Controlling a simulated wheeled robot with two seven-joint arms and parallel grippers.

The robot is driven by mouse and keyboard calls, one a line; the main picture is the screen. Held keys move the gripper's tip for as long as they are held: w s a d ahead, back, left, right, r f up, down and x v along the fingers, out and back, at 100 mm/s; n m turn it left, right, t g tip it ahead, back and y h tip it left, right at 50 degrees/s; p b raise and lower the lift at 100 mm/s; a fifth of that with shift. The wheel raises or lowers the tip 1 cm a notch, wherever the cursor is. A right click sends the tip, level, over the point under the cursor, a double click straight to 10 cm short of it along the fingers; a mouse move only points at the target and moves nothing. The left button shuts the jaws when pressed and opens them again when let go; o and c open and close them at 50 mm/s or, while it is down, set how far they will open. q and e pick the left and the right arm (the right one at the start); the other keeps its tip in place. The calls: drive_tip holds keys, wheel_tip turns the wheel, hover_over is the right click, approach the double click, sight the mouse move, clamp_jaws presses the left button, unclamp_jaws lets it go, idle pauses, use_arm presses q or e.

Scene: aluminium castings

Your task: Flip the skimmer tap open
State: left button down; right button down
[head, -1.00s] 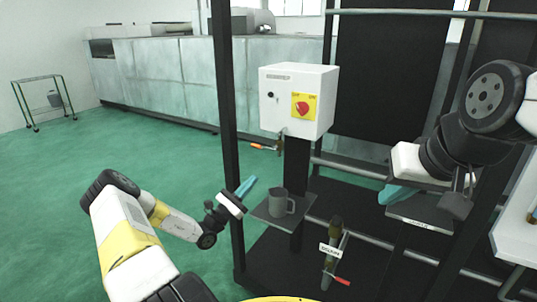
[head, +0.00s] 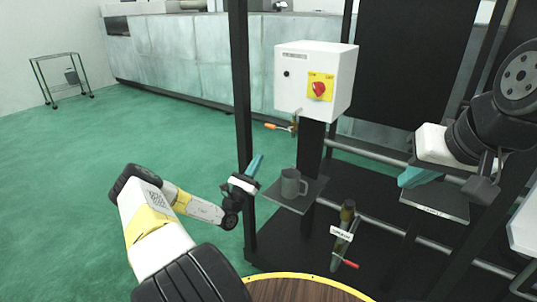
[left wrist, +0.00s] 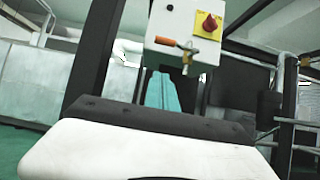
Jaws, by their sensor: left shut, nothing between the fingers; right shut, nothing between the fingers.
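Two taps show on the rig. One, with an orange lever (head: 279,127) and brass body, hangs just below the white box (head: 313,80); its lever lies roughly level, pointing left. It also shows in the left wrist view (left wrist: 176,45). The other, with a red lever (head: 351,265), sits low at a pipe with a white label (head: 341,232) whose lettering is too small to read surely. My left gripper (head: 257,160) is shut and empty, its teal fingers pointing up below the orange lever, apart from it. My right gripper (head: 408,180) is shut and empty, beside a small shelf at the right.
A grey mug (head: 291,184) stands on a small shelf (head: 312,193) just right of my left gripper. A black upright post (head: 241,90) stands close by it. A round wooden top (head: 305,290) shows at the bottom edge. Green floor is open at left.

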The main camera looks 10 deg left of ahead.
sight(277, 128)
use_arm(q)
drive_tip(key=w+d+r, duration=0.2)
drive_tip(key=w+r, duration=0.4)
drive_tip(key=r, duration=0.1)
drive_tip(key=shift+r, duration=0.35)
drive_tip(key=shift+d, duration=0.1)
